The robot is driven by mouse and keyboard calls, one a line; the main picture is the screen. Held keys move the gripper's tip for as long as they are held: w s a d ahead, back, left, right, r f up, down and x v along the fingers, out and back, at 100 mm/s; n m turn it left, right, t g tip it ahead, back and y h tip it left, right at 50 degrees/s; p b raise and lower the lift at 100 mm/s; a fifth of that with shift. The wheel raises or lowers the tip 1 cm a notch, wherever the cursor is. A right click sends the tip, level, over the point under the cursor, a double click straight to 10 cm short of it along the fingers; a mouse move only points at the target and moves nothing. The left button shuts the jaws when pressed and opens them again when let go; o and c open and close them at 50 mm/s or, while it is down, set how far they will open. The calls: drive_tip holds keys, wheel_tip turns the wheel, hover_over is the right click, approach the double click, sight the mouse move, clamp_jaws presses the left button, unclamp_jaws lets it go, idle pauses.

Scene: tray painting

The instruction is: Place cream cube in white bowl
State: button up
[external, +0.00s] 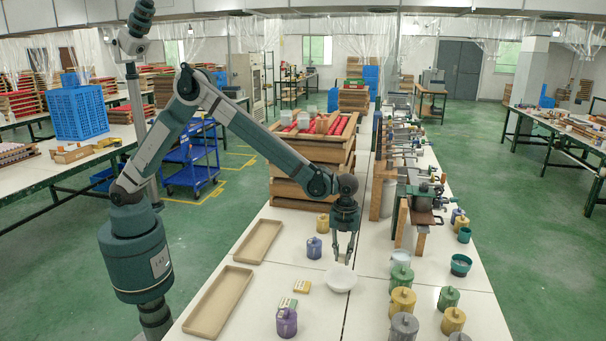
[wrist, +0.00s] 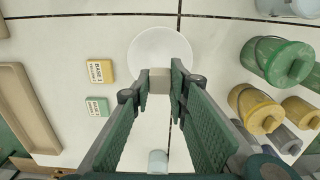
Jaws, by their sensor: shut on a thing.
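My gripper (external: 342,257) is shut on the cream cube (wrist: 159,81), which sits between the fingertips in the wrist view. The white bowl (external: 341,278) stands on the white table, directly below or just beyond the fingertips in the external view. In the wrist view the bowl (wrist: 150,45) shows behind the cube, and the cube overlaps its near part. The fingers hide part of the bowl's right side. I cannot tell exactly how high the cube is above the bowl.
Two small labelled boxes, yellow (wrist: 100,71) and green (wrist: 97,106), lie left of the bowl. Tan trays (external: 222,300) lie farther left. A purple can (external: 286,322) and a blue can (external: 314,247) stand nearby. Several lidded cans (external: 402,301) stand at the right.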

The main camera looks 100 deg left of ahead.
sight(341, 273)
drive_tip(key=shift+f+b, duration=1.4)
drive_tip(key=shift+f, duration=3.55)
drive_tip(key=o, duration=0.8)
drive_tip(key=shift+r, duration=0.15)
drive_tip(key=shift+r+p, duration=0.95)
drive_tip(key=shift+r, duration=2.4)
